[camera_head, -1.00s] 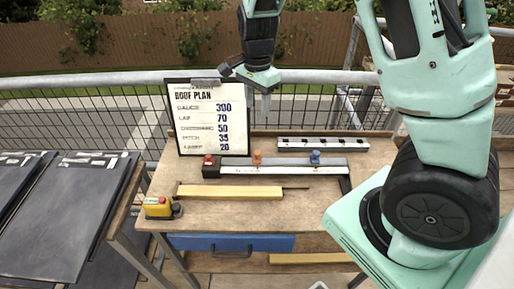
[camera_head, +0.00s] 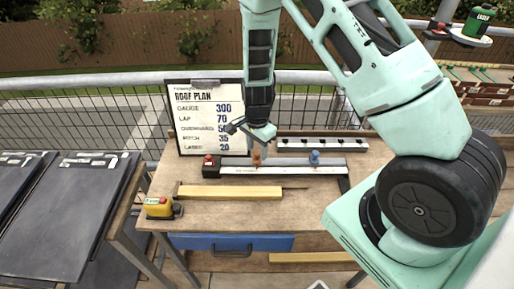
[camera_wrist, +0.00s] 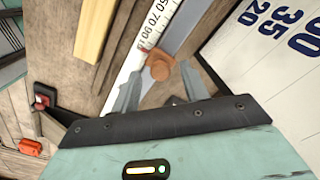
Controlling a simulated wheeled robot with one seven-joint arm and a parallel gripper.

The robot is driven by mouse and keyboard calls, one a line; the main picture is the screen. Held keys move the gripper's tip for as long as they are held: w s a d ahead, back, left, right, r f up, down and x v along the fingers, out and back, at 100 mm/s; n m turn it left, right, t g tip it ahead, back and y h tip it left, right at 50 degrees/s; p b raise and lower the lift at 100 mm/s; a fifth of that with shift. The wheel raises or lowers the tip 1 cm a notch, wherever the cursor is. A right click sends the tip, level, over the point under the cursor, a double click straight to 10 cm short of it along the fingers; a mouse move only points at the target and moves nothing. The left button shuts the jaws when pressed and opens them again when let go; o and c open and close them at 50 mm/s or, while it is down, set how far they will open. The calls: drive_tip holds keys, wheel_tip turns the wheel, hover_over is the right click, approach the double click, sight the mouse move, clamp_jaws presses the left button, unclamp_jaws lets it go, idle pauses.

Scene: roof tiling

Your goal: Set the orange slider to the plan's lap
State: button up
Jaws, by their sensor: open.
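The orange slider (camera_head: 257,156) sits on the pale measuring rail (camera_head: 285,169) on the bench. The roof plan board (camera_head: 203,125) reads LAP 70, with some lines partly hidden by my gripper.
A yellow wooden strip (camera_head: 230,192) and a yellow device (camera_head: 160,208) lie in front. A pale slotted bar (camera_head: 322,144) lies behind.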

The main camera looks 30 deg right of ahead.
sight(245, 161)
drive_tip(key=shift+f, duration=0.25)
clamp_jaws()
drive_tip(key=w+a, duration=0.1)
drive_tip(key=w+a+p, duration=0.1)
drive_tip(key=a, duration=0.1)
drive_tip(key=shift+w+a, duration=0.15)
drive_tip(key=shift+a, duration=0.05)
unclamp_jaws()
drive_tip(key=shift+r, duration=0.15)
wheel_tip(245, 161, up, 17)
drive_tip(key=b, duration=0.1)
drive_tip(key=shift+b, duration=0.3)
drive_tip(key=shift+r, duration=0.1)
idle(0.3)
